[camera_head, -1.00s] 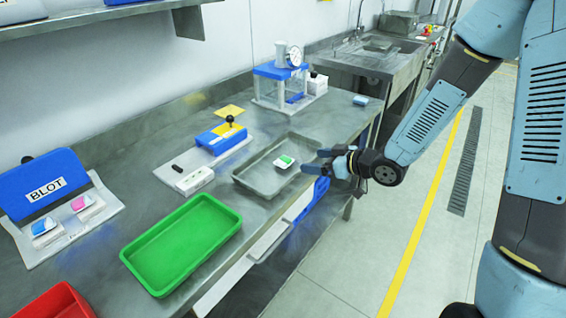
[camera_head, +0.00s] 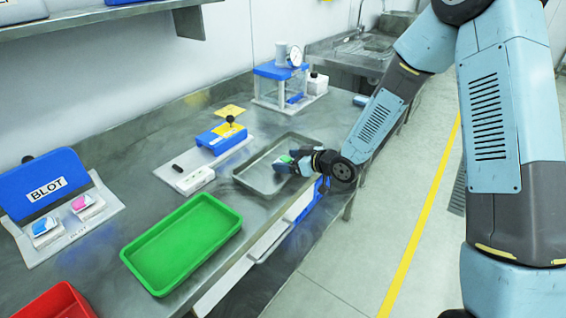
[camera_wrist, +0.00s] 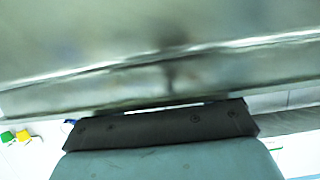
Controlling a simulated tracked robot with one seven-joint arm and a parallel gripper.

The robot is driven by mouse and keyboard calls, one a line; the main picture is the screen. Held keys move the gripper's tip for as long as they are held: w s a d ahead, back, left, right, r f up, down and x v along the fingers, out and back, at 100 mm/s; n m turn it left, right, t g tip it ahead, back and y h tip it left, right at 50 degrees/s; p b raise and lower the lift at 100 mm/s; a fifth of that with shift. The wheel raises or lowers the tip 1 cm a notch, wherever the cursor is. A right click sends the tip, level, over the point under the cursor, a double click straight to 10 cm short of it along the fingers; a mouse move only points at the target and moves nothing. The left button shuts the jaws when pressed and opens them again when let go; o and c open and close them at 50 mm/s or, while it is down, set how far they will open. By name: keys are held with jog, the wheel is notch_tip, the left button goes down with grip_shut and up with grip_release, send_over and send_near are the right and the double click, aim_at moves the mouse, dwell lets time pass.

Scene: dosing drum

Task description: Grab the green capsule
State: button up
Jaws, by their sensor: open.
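The green capsule (camera_head: 284,159) is in the grey metal tray (camera_head: 243,180) on the bench; only a small part of its green and white body shows beside my fingers. My gripper (camera_head: 290,163) is open and low over the tray's right part, right at the capsule, and partly hides it. I cannot tell whether the fingers touch it or stand on both sides of it. The wrist view shows blurred metal close up and a dark part of my own arm; neither the capsule nor my fingertips can be made out there.
An empty green tray (camera_head: 236,216) stands to the left, with a red tray (camera_head: 52,306) beyond. A blue and white device (camera_head: 220,138) is behind the metal tray, and a gauge stand (camera_head: 281,71) farther back. The BLOT station (camera_head: 45,187) holds two small packs.

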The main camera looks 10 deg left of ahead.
jog(key=shift+a+f, duration=0.1)
jog(key=shift+f, duration=0.1)
jog(key=shift+f, duration=0.1)
jog(key=c, duration=1.1)
